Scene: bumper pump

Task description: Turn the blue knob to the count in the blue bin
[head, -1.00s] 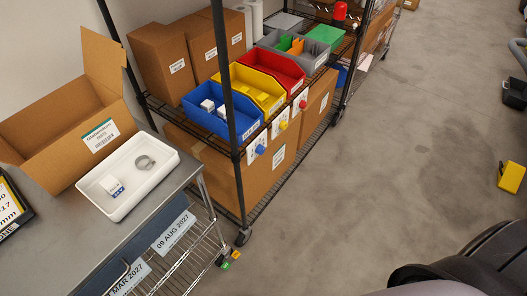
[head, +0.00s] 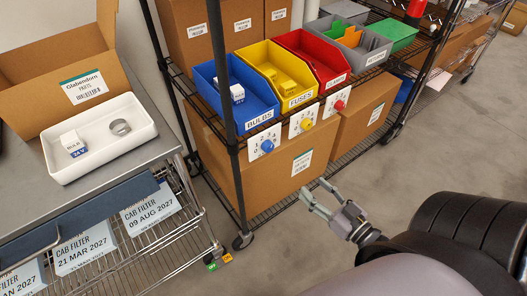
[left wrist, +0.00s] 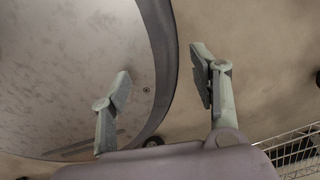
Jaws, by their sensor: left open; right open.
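The blue bin (head: 262,108), labelled BULBS, stands on the shelf. A white box (head: 237,93) lies in it, with another bit of white by the black post that partly hides the inside. The blue knob (head: 267,146) sits on a white numbered dial plate (head: 256,153) below the bin; its pointer setting is too small to read. My right gripper (head: 312,191) is open and empty, below and to the right of the knob, apart from it.
Yellow (head: 290,96) and red (head: 335,80) bins with their own knobs stand beside the blue one. A black shelf post (head: 229,120) rises in front. A bench with a white tray (head: 100,150) is at left. Floor is clear right of the shelf.

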